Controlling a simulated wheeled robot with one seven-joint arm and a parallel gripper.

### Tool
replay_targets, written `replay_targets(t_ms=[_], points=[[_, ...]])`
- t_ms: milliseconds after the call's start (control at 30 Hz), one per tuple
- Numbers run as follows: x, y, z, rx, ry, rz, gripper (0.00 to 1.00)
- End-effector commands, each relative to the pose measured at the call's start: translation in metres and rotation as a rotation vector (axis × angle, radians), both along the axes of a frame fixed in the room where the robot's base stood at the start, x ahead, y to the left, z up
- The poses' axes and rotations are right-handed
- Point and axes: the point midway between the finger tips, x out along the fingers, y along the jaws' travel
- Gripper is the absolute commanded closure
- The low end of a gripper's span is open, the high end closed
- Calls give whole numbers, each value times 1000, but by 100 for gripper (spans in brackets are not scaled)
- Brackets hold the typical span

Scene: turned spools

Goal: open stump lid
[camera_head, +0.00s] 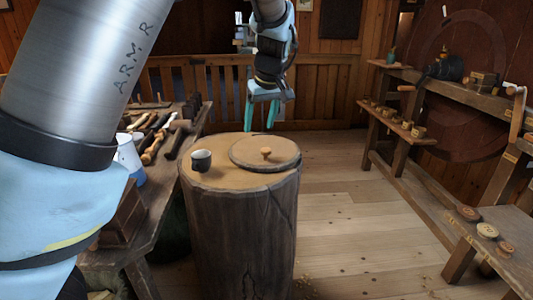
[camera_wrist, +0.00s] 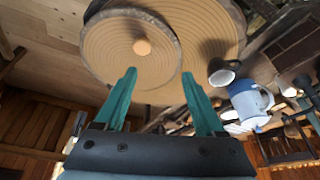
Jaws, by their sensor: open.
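The wooden stump (camera_head: 238,235) stands upright on the floor in the middle of the head view. Its round lid (camera_head: 246,157), with a dark bark rim, lies on the right part of the stump top. A small pale knob (camera_head: 267,153) stands on the lid. In the wrist view the lid (camera_wrist: 105,55) and its knob (camera_wrist: 142,47) show beyond the fingers. My gripper (camera_head: 260,115) is open and empty, with teal fingers, above the far side of the stump. In the wrist view my gripper (camera_wrist: 158,90) is apart from the knob.
A small dark cup (camera_head: 201,160) stands on the stump top, left of the lid. A workbench (camera_head: 160,185) with turned tools and a blue-white mug (camera_head: 130,155) is at the left. Shelves (camera_head: 440,95) and a low bench (camera_head: 500,235) stand at the right.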

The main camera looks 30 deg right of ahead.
Motion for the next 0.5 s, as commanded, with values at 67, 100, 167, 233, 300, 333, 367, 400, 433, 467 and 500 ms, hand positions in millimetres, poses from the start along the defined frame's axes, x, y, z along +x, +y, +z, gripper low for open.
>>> replay_targets(t_ms=[67, 100, 167, 233, 300, 333, 367, 400, 433, 467, 500], points=[[-9, -20, 1, -5, -21, -9, 29], [-12, -26, 3, -7, -27, -9, 29], [-15, -31, 3, -8, -32, -9, 29], [-15, -33, 2, -9, -35, -9, 29], [-12, -33, -3, -9, -35, -8, 29], [-11, -33, -6, -8, -35, -7, 29], [-9, -33, -10, -6, -34, -7, 29], [-6, -32, -16, -7, -34, -6, 29], [-4, -32, -21, -7, -34, -6, 29], [-2, -33, -26, -6, -33, -6, 29], [1, -33, -34, -6, -34, -7, 29]])
